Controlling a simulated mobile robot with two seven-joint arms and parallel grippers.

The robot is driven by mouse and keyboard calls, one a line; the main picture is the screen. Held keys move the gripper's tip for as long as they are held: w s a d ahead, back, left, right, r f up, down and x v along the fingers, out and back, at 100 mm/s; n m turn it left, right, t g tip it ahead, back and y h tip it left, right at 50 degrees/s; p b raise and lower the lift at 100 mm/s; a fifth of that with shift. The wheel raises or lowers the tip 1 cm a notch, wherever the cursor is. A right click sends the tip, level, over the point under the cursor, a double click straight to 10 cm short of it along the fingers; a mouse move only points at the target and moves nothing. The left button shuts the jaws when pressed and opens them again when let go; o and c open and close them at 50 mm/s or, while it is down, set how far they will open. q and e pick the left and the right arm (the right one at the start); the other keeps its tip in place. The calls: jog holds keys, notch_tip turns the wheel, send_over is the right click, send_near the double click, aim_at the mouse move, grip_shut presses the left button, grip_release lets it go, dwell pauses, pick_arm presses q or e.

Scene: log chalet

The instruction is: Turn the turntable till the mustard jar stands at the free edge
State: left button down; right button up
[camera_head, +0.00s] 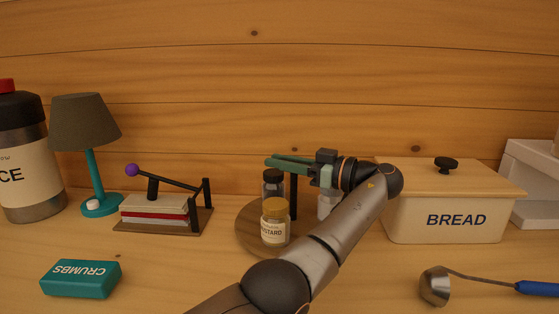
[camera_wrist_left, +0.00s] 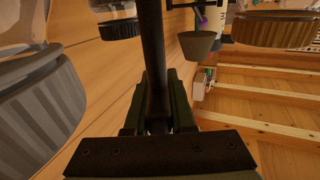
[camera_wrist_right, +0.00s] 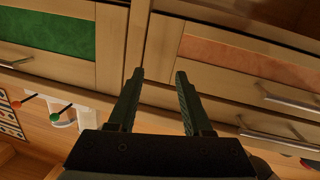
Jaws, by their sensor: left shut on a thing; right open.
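The round wooden turntable (camera_head: 246,236) stands on the counter. The mustard jar (camera_head: 275,224), with a yellow lid and pale label, is upright at its near side. A black-lidded jar (camera_head: 272,184) stands behind it; a pale jar (camera_head: 325,206) is partly hidden by my left arm. A dark upright post (camera_head: 293,200) rises from the turntable. My left gripper (camera_head: 272,162) is shut on this post, which also shows between its fingers in the left wrist view (camera_wrist_left: 154,60). My right gripper (camera_wrist_right: 158,75) is open and empty, in front of drawer fronts.
A bread box (camera_head: 450,218) stands right of the turntable, a lever press (camera_head: 160,207) and lamp (camera_head: 88,130) left. A teal crumbs box (camera_head: 80,279) lies front left, a ladle (camera_head: 436,287) front right. Bare counter lies between the crumbs box and my left arm.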

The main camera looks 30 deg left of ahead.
pick_arm(q)
jog(key=shift+r, duration=0.1)
jog(key=c, duration=0.8)
grip_release()
jog(key=shift+o, duration=0.2)
